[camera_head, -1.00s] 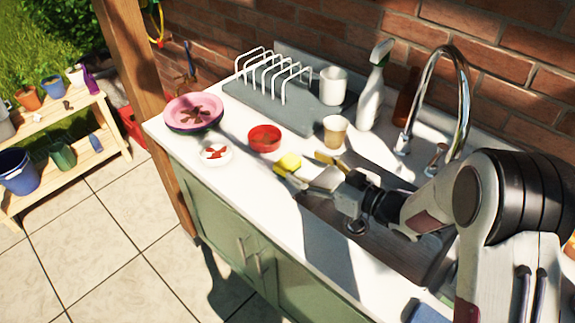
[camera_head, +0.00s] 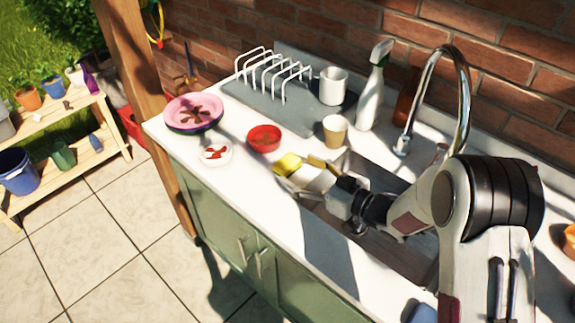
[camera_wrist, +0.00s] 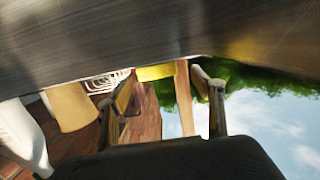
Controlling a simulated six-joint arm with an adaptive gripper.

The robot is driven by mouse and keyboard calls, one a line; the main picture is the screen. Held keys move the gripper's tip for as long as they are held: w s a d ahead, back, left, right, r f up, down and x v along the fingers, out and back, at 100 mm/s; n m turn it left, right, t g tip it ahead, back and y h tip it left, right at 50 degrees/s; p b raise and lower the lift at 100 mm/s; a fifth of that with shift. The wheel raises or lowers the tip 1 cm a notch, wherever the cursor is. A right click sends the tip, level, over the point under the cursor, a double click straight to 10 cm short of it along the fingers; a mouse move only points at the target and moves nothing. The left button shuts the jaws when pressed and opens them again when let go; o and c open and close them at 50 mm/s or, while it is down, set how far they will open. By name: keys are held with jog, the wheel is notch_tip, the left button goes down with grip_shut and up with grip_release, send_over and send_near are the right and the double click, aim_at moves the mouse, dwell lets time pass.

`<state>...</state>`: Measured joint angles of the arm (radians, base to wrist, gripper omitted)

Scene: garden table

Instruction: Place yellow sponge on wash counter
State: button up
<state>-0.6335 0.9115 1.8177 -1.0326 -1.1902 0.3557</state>
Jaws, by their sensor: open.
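The yellow sponge (camera_head: 288,164) is a small block at the tip of my gripper, over the white wash counter (camera_head: 250,190) just left of the sink. My gripper (camera_head: 301,170) is open and low over the counter, its fingers pointing at the sponge. In the wrist view the sponge (camera_wrist: 155,72) lies against the underside-up grey surface, ahead of my gripper (camera_wrist: 168,88) and nearer its left finger. A gap shows between the sponge and the right finger. I cannot tell whether the left finger touches it.
A red bowl (camera_head: 264,138), a white-and-red dish (camera_head: 215,154) and a tan cup (camera_head: 335,131) stand close by. Behind are a dish rack (camera_head: 275,75), a white mug (camera_head: 333,86), a spray bottle (camera_head: 373,90) and the faucet (camera_head: 462,95). A pink plate (camera_head: 193,110) sits far left.

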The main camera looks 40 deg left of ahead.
aim_at(294, 168)
jog(key=shift+a, duration=0.2)
jog(key=shift+w+a+f, duration=0.1)
jog(key=shift+a+f, duration=0.15)
jog(key=shift+a, duration=0.6)
jog(key=shift+w+a+f, duration=0.1)
jog(key=shift+a+f, duration=0.1)
jog(key=shift+a, duration=0.6)
jog(key=shift+a+f, duration=0.25)
jog(key=shift+a, duration=0.6)
jog(key=c, duration=0.9)
jog(key=shift+r, duration=5)
